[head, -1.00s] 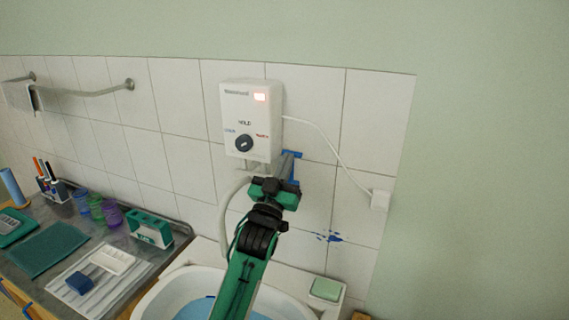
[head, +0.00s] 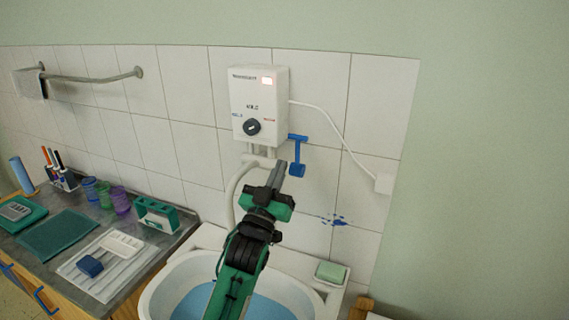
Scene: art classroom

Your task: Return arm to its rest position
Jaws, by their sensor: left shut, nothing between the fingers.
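My left arm comes up from the bottom of the head view, over the basin. My left gripper (head: 279,172) is shut and empty. Its fingertips are just below the white water heater (head: 259,105) and left of a blue T-shaped handle (head: 298,156). The blue handle hangs against the tiles, and I cannot tell how it is fixed. My right gripper is not in view.
The basin (head: 157,287) holds blue water below my arm. Green soap (head: 331,271) lies on its right rim. At left, a counter (head: 127,287) holds a tray, cups, markers and a green cloth. A towel rail (head: 95,78) is on the wall. Blue paint splatters mark the tiles.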

